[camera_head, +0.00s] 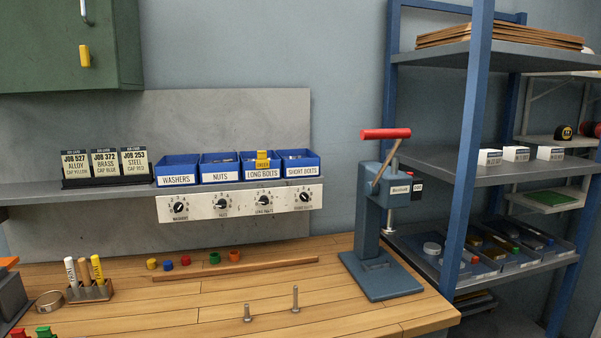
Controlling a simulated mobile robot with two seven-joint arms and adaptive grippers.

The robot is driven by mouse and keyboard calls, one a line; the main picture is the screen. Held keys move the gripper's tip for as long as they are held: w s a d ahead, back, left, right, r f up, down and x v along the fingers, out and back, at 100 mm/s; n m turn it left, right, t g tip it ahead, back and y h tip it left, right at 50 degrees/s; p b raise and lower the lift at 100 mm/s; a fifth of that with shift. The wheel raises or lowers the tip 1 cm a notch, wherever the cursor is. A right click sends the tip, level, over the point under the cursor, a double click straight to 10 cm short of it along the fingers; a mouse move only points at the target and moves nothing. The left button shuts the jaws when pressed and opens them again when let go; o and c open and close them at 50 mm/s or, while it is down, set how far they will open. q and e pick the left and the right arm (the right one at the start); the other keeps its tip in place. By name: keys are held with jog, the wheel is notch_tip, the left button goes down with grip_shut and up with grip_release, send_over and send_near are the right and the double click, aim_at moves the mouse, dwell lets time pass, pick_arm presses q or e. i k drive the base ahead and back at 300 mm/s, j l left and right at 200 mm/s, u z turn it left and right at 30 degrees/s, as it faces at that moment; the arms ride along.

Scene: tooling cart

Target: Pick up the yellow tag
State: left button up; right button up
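A small yellow tag (263,159) sits at the front rim of the blue long bolts bin (260,172), above its white label. The tag has dark lettering too small to read surely. The bin stands on the grey wall shelf between the nuts bin (219,172) and the short bolts bin (301,169). Neither of my grippers shows in the head view. Nothing is touching the tag except the bin.
A panel of dials (240,203) hangs below the shelf. A blue press (380,230) with a red handle stands at the right of the wooden bench (180,318). Two bolts (295,299) stand near the front. A pen holder (90,291) is at the left. Small coloured caps lie behind a wooden strip (235,269).

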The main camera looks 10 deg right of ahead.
aim_at(262, 162)
jog(key=i+l+u, duration=0.2)
jog(key=u, duration=0.15)
jog(key=i+l+u, duration=0.4)
jog(key=j, duration=0.05)
